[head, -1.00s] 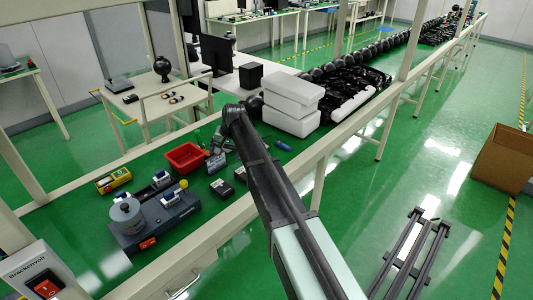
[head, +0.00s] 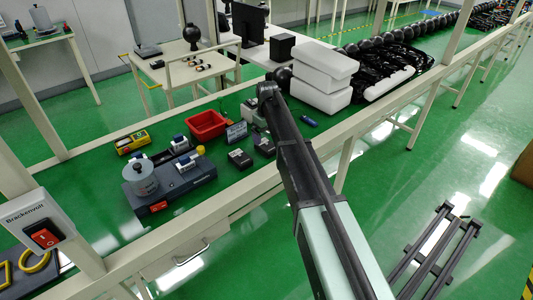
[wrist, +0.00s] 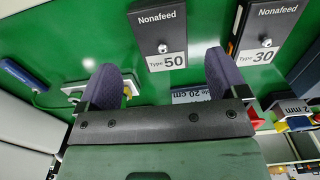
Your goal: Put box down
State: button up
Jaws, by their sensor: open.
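Two dark boxes labelled Nonafeed lie on the green bench top in the wrist view. The Type 50 box (wrist: 158,28) is just beyond my gripper (wrist: 160,76), and the Type 30 box (wrist: 268,30) is to its right. My gripper is open, with its two dark padded fingers spread and nothing seen between them. In the head view two small dark boxes (head: 240,158) (head: 264,144) lie near the end of my arm. My gripper is largely hidden there behind the arm.
A red bin (head: 207,126) and a small sign (head: 236,132) stand left of the arm's end. A grey device (head: 172,184) is farther left. White foam blocks (head: 322,78) are stacked to the right. A blue object (head: 309,121) lies on open green bench top.

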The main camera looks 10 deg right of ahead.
aim_at(267, 145)
notch_tip(267, 145, down, 5)
jog(key=b, duration=0.4)
jog(key=shift+a+f+b, duration=0.15)
jog(key=shift+b, duration=0.25)
jog(key=shift+r, duration=0.25)
jog(key=c, duration=1.2)
jog(key=shift+o, duration=0.2)
jog(key=shift+r+p, duration=0.1)
jog(key=shift+p, duration=0.25)
notch_tip(267, 145, up, 20)
jog(key=p, duration=1.9)
jog(key=shift+p, duration=0.35)
